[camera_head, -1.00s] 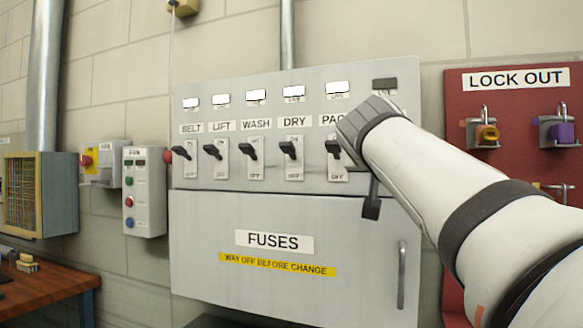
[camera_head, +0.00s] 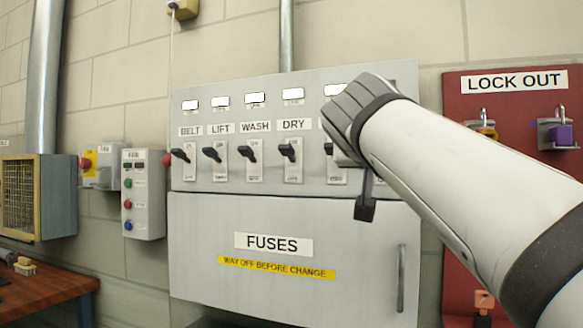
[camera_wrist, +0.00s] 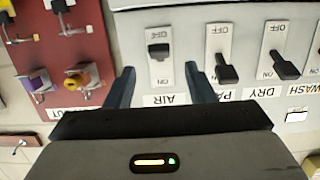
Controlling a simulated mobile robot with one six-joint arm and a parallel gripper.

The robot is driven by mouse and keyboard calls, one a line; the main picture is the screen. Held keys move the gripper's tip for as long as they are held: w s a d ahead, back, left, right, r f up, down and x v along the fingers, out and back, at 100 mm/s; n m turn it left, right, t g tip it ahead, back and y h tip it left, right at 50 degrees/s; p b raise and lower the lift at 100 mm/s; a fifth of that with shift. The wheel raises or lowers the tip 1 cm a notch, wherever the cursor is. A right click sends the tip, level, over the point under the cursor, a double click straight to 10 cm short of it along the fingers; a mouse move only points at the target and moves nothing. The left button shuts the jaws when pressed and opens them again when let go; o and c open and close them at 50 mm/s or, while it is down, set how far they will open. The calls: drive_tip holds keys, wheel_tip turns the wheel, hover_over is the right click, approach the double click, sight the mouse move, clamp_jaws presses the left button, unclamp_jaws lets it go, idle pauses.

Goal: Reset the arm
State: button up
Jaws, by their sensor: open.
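My gripper (camera_wrist: 160,82) is open and empty, with its two dark fingers spread in front of the AIR label in the wrist view, which shows the panel upside down. The AIR switch (camera_wrist: 158,50) lies just beyond the fingertips, between their lines, its lever nearer the OFF end. The PACK switch (camera_wrist: 226,68) and the DRY switch (camera_wrist: 284,66) have levers toward ON. Whether the fingers touch the panel I cannot tell.
The grey switch panel (camera_head: 230,82) has BELT, LIFT, WASH and DRY levers in a row, with lit windows above. A fuse door (camera_head: 290,215) with a handle (camera_head: 401,278) is below.

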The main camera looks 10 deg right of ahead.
drive_tip(key=shift+v, duration=0.9)
